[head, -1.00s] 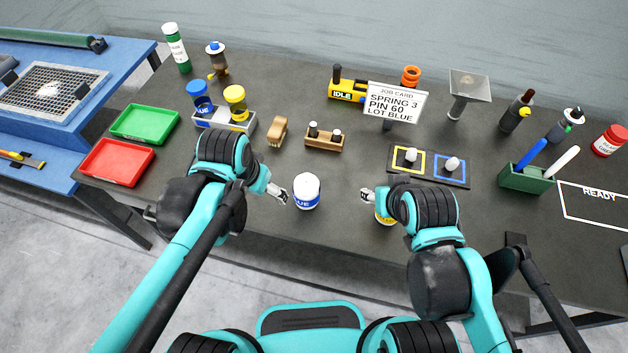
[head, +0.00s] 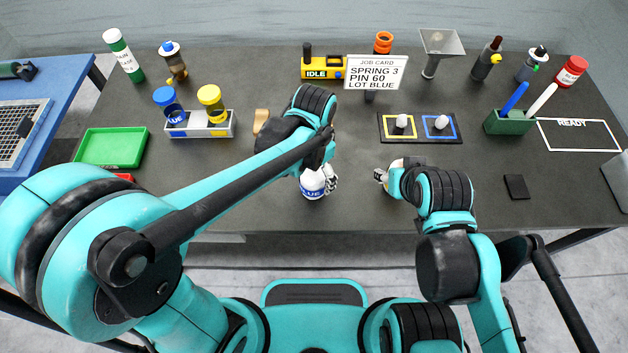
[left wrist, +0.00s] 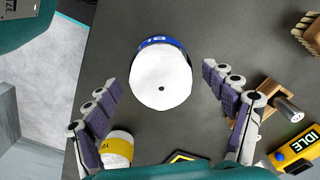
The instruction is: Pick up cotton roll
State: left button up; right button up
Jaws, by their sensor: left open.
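A white cotton roll with a blue label (head: 311,186) stands on the dark table in front of me. In the left wrist view its round white top (left wrist: 160,78) with a small dark centre hole lies ahead of and between the spread fingers. My left gripper (head: 323,178) is open over the roll, which is partly hidden by the arm. A second white roll with a yellow band (left wrist: 117,149) stands nearby, mostly hidden behind my right arm in the head view. My right gripper (head: 381,176) is beside that roll; its finger opening is unclear.
A job card (head: 375,73), a yellow IDLE device (head: 323,68) and a dark pad with two pegs (head: 420,128) stand behind. A tray with blue and yellow jars (head: 205,130) and a green tray (head: 110,147) are left. A green pen holder (head: 509,123) is right.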

pick_arm(q)
notch_tip(320, 180, down, 5)
jog(key=shift+r+b, duration=0.15)
jog(key=shift+b, duration=0.9)
jog(key=shift+a+r, duration=0.1)
jog(key=c, duration=1.2)
jog(key=shift+c, duration=0.2)
